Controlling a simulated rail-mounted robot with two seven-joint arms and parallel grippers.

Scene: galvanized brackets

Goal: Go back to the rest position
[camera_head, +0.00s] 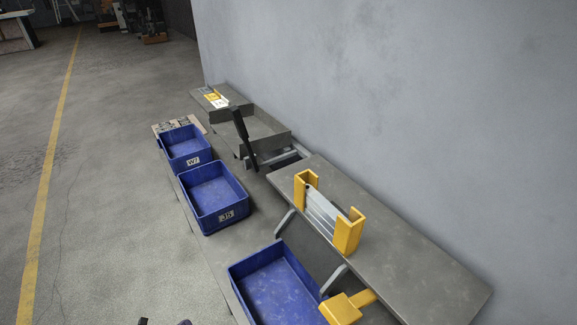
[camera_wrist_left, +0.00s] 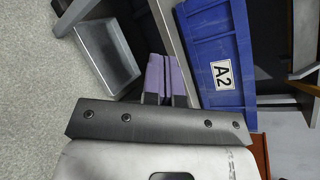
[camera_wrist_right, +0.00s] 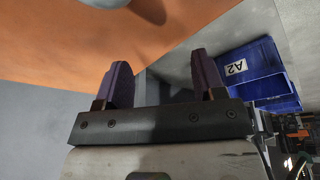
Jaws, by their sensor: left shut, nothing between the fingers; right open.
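My left gripper (camera_wrist_left: 166,78) is shut in the left wrist view, its purple fingers together with nothing between them. In the head view only a small part of it (camera_head: 183,322) shows at the bottom edge, clear of the bins. My right gripper (camera_wrist_right: 162,85) is open and empty in the right wrist view, its purple fingers wide apart; I cannot make it out in the head view. Thin grey metal pieces (camera_head: 321,213) stand between two yellow uprights (camera_head: 348,232) on the grey table.
Blue bins stand in a row: one marked W7 (camera_head: 185,148), one behind a white label (camera_head: 213,196), and one near the bottom (camera_head: 250,266). A bin marked A2 shows in the left wrist view (camera_wrist_left: 218,50) and right wrist view (camera_wrist_right: 252,88). Floor at left is clear.

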